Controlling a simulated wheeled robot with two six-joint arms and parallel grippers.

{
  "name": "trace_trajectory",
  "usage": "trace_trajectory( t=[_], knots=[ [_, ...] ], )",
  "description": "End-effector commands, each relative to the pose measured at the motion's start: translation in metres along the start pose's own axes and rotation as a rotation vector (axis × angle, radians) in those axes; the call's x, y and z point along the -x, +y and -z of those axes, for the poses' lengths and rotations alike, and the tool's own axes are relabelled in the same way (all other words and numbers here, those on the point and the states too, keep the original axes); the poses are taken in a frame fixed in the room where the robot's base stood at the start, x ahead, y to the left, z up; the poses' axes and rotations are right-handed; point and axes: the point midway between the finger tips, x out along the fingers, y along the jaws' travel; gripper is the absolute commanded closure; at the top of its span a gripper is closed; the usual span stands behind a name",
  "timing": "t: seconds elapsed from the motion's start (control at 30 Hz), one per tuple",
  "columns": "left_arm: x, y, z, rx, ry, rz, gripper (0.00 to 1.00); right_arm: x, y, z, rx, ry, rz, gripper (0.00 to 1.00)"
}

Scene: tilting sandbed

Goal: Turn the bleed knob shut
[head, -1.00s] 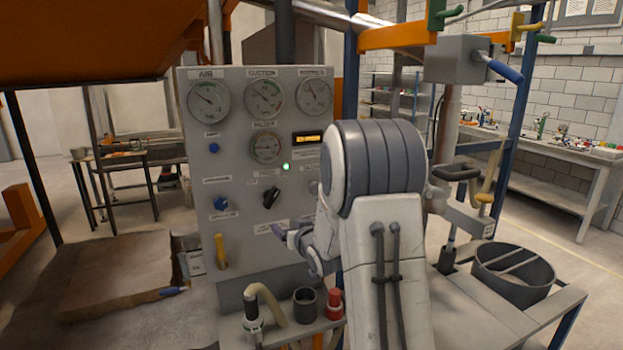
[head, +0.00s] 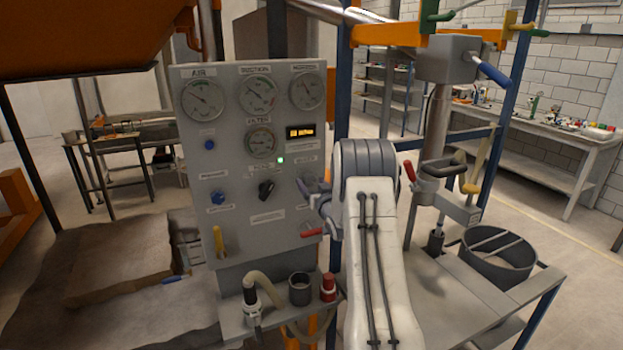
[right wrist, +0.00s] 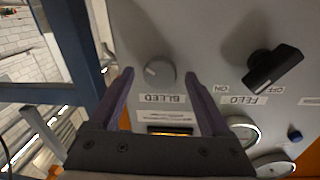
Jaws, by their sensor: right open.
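The bleed knob (right wrist: 159,74) is a small round grey knob on the grey panel (head: 232,120), above its upside-down BLEED label in the right wrist view. My right gripper (head: 313,189) is open in front of the panel's right side. In the right wrist view its two dark fingers stand on either side of the knob, with a gap on both sides. I cannot tell how far the fingertips are from the panel face. In the head view the gripper largely hides the knob. My left gripper is not in view.
A black feed knob (head: 266,189) sits left of the gripper, and a red-handled lever (head: 312,234) lies below it. A yellow handle (head: 218,240), black cup (head: 300,289) and red-capped bottle (head: 328,288) are lower. A bucket (head: 497,258) stands at the right.

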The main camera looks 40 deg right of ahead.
Motion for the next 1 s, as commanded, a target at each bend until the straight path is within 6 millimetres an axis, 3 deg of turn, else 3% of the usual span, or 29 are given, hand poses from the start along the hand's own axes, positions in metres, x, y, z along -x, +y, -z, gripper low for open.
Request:
trace_trajectory(
  t=[0.37, 0.5, 0.6, 0.83, 1.0],
  knots=[
    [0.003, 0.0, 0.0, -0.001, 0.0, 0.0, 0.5, -0.006, 0.0, -0.001, 0.0, -0.001, -0.001, 0.19],
    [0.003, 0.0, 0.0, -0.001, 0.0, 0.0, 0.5, -0.006, 0.0, -0.001, 0.0, -0.001, -0.001, 0.68],
    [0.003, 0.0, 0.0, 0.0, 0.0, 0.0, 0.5, -0.006, 0.0, -0.001, 0.0, -0.001, -0.001, 1.0],
    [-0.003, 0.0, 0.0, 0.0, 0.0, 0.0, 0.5, -0.006, 0.0, -0.003, 0.018, 0.001, -0.001, 1.0],
    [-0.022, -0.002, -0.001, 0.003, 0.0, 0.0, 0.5, -0.006, 0.001, -0.005, 0.079, 0.009, 0.0, 1.0]
  ],
)
